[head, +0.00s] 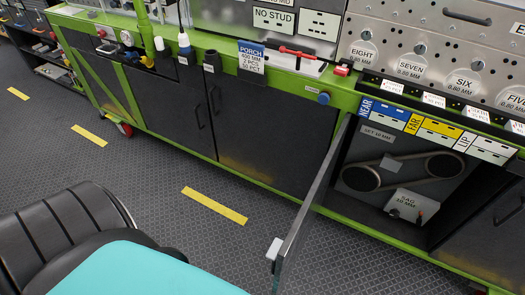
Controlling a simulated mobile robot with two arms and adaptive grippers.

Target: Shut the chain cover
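The chain cover (314,195) is a thin grey panel, seen nearly edge-on in the head view. It stands open, swung out from the left side of a dark compartment in the green-framed bench. A small pale block (274,249) sits at its near, free edge. A tag reading SAG 20 MM (407,203) hangs below the loop. The cover's lower end runs out of the bottom of the picture. Neither gripper is in view.
The bench (252,92) runs across the top, with closed dark cabinet doors (270,130) left of the cover. Blue and yellow NEAR and FAR labels (410,122) line the edge above the compartment.

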